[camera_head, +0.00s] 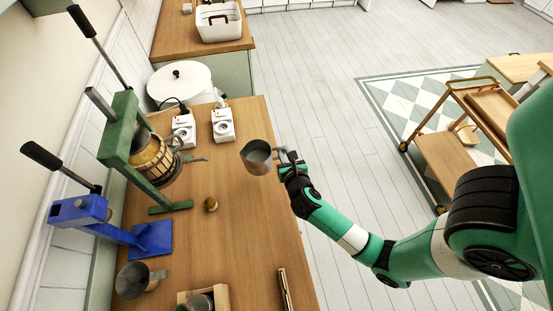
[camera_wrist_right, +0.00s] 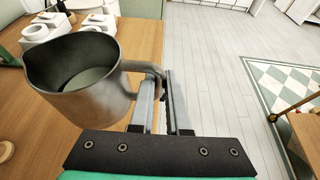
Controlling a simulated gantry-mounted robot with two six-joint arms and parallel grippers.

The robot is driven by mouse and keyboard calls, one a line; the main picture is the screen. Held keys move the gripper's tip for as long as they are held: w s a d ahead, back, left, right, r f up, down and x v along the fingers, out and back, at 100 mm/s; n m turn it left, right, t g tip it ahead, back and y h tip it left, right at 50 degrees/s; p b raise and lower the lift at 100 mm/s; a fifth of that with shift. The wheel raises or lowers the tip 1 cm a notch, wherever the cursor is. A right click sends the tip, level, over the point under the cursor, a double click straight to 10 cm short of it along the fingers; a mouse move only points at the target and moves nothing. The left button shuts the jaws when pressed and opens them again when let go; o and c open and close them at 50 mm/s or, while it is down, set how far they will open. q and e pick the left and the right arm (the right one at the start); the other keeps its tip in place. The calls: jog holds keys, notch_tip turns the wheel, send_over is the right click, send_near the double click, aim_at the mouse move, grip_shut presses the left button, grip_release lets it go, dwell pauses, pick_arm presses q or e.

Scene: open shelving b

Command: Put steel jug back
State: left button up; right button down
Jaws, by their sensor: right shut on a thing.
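The steel jug (camera_head: 254,160) is upright near the right edge of the wooden counter in the head view. I cannot tell whether it touches the counter. My right gripper (camera_head: 287,164) is shut on the jug's handle, coming from the right. In the right wrist view the grey jug (camera_wrist_right: 92,95) shows its open top and spout pointing left, and its handle is between the fingers of the right gripper (camera_wrist_right: 160,92). Another metal jug or cup (camera_head: 136,281) stands at the near left of the counter. My left gripper is not in view.
A green press (camera_head: 122,130) with a basket and a blue lever press (camera_head: 85,212) stand along the left wall. Two white devices (camera_head: 222,126) sit behind the jug. A small wooden knob (camera_head: 211,204) and a wooden box (camera_head: 190,298) are nearer.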

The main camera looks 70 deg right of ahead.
aim_at(263, 157)
jog(key=f, duration=0.1)
jog(key=w+d+f, duration=0.1)
jog(key=w+f+b, duration=0.1)
jog(key=shift+d+f, duration=0.25)
jog(key=shift+w+d+f, duration=0.2)
jog(key=shift+f, duration=0.05)
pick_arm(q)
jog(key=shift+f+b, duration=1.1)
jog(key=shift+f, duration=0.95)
pick_arm(e)
jog(key=shift+w+d+f, duration=0.15)
jog(key=shift+f, duration=1.65)
jog(key=shift+f, duration=0.1)
jog(key=c, duration=0.9)
grip_release()
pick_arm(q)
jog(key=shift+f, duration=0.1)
